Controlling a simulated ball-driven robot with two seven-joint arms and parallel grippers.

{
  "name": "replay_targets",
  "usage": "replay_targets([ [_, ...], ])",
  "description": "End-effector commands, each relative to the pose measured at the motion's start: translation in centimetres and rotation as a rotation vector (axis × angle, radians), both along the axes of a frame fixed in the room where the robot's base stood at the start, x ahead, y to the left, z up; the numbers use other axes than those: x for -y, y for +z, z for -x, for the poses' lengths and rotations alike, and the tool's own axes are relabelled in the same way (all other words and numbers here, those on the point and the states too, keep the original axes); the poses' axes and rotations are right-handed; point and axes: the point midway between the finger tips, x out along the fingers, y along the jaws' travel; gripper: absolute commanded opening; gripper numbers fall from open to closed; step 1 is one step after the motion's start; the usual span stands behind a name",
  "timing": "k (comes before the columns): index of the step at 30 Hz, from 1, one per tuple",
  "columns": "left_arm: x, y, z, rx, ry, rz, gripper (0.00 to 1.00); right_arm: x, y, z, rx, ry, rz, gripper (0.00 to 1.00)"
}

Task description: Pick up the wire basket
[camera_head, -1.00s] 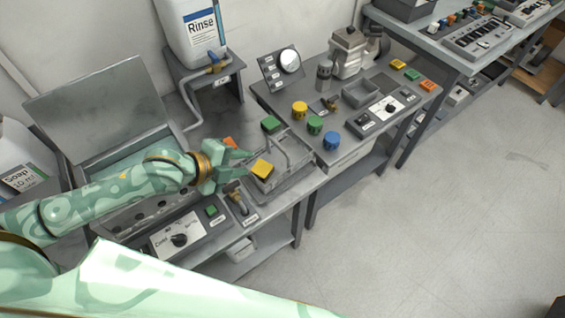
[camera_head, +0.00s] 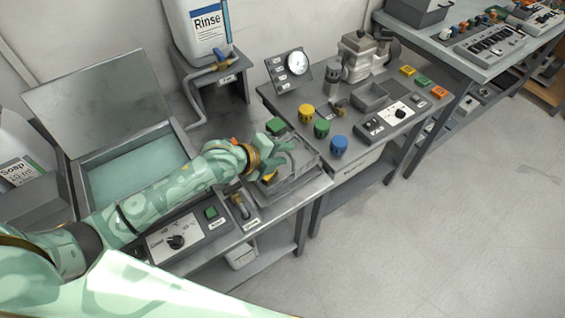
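The wire basket (camera_head: 303,178) is a grey, shallow, box-like carrier on the bench's right end. My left gripper (camera_head: 287,158) is over the basket, reaching in from the left, and hides much of its upright handle. Its pale green fingers look spread apart; whether the handle lies between them I cannot tell. A yellow block (camera_head: 270,178) shows at the basket's left side, partly covered by the gripper. My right gripper is not in view.
An open-lidded basin (camera_head: 130,172) stands left of the basket, under my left arm. A green block (camera_head: 275,126) is just behind the gripper.

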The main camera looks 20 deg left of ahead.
Motion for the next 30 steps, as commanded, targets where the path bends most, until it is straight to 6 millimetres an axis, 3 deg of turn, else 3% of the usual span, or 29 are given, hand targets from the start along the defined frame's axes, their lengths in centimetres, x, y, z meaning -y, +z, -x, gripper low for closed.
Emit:
replay_targets([
  [4,1.1,-1.4,-1.6,-0.002,0.001,0.001,0.33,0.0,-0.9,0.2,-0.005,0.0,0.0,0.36],
  [12,1.3,-1.5,-1.9,0.0,0.0,-0.002,0.33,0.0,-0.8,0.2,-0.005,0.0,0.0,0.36],
  [13,1.3,-1.5,-1.9,0.0,0.0,-0.002,0.3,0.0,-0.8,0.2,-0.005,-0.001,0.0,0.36],
  [16,1.3,-1.5,-1.9,0.0,0.0,-0.002,0.02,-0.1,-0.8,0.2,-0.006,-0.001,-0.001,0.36],
  [17,1.3,-1.5,-1.9,0.0,0.0,-0.002,0.0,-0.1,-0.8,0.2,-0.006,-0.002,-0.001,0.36],
  [30,1.3,-1.0,-1.9,0.001,0.001,0.0,0.0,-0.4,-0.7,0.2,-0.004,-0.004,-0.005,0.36],
])
